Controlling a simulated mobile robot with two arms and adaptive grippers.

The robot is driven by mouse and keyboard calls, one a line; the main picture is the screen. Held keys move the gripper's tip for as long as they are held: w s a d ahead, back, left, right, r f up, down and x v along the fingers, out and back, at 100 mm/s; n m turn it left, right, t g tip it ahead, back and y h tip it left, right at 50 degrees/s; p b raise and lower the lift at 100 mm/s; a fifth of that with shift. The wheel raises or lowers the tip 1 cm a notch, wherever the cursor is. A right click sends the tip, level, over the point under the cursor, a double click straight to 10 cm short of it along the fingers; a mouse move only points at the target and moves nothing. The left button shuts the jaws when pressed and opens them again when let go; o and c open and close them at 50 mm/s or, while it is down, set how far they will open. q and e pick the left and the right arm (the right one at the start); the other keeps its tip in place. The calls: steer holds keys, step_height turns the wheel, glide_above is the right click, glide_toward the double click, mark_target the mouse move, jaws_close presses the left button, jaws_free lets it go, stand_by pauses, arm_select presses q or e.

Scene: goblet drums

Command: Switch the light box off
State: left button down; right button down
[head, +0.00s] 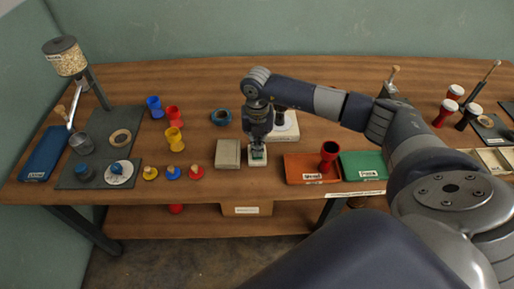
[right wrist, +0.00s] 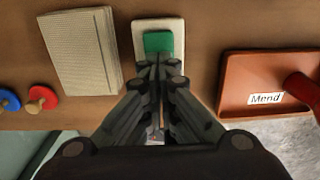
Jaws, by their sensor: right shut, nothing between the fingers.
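A small pale switch block with a green rocker (head: 258,155) sits near the front edge of the table. In the right wrist view the green rocker (right wrist: 158,42) shows at the far end of the block. My right gripper (head: 257,148) points down over this block, fingers together and empty. In the wrist view its fingertips (right wrist: 158,66) are at the near edge of the green part; I cannot tell whether they touch it. A flat whitish box (head: 288,133), likely the light box, stands behind, partly hidden by my right gripper and arm. My left gripper is out of view.
A ribbed beige block (head: 228,154) lies left of the switch. A red-brown tray (head: 300,170) marked "Mend", holding a red goblet drum (head: 328,156), is on the right, beside a green tray (head: 362,165). Coloured drums and knobbed discs stand left.

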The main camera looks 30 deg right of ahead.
steer(key=shift+r+p, duration=1.6)
steer(key=shift+r, duration=1.1)
steer(key=shift+f, duration=0.1)
